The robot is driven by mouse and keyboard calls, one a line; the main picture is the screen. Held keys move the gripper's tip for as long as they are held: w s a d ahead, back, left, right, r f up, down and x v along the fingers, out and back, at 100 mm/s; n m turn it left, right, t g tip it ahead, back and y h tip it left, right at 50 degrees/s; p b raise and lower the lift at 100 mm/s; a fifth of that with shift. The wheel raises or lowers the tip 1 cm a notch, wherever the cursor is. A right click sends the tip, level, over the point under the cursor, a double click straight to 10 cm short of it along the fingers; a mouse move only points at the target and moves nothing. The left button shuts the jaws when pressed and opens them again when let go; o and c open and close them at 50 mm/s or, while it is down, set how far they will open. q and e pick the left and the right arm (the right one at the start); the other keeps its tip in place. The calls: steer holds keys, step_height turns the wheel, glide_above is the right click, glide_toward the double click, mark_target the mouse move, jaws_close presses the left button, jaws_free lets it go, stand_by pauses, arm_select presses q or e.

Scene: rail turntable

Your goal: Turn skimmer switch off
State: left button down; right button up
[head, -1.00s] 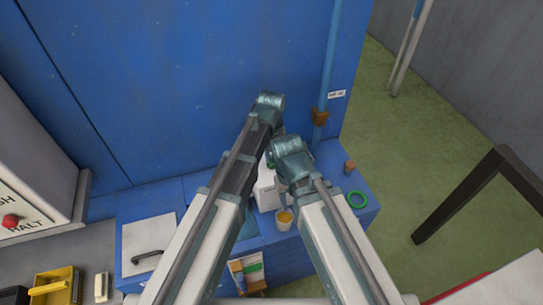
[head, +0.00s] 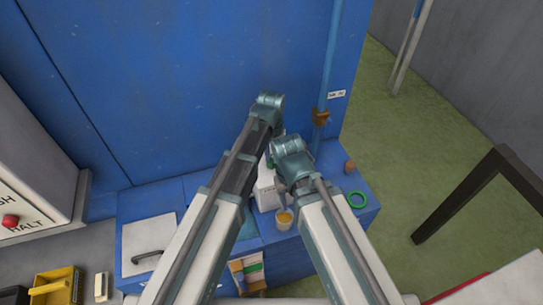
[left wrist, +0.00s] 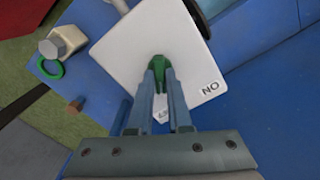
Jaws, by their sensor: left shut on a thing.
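The skimmer switch is a white box with a green lever (left wrist: 158,65) on its face, seen close in the left wrist view. My left gripper (left wrist: 160,82) is shut on the green lever. A label (left wrist: 210,88) near the box edge reads "ON" upside down. A second label low on the face is partly hidden by my fingers. In the head view the white box (head: 267,192) shows only in part between my two arms, and the lever there is mostly hidden. My right arm's wrist (head: 291,150) is beside the box; its fingertips are not clear.
A white panel with a dark handle (head: 148,256) lies to the left. A blue wall (head: 150,90) rises behind.

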mark_target(271, 161)
arm_select(q)
steer(key=c, duration=0.8)
jaws_free()
steer(key=shift+c, duration=0.2)
step_height(271, 161, up, 14)
steer(key=p, duration=1.4)
steer(key=shift+s+f, duration=0.1)
steer(key=shift+f, duration=0.1)
steer(key=s+a+f+b, duration=0.3)
steer(key=s+f+b, duration=0.4)
steer(key=s+b, duration=0.1)
steer(key=s+a+f+m+y+b, duration=0.1)
steer(key=s+a+f+b, duration=0.2)
steer(key=s+f+b, duration=0.5)
steer(key=shift+s+f, duration=0.2)
steer(key=shift+s, duration=0.15)
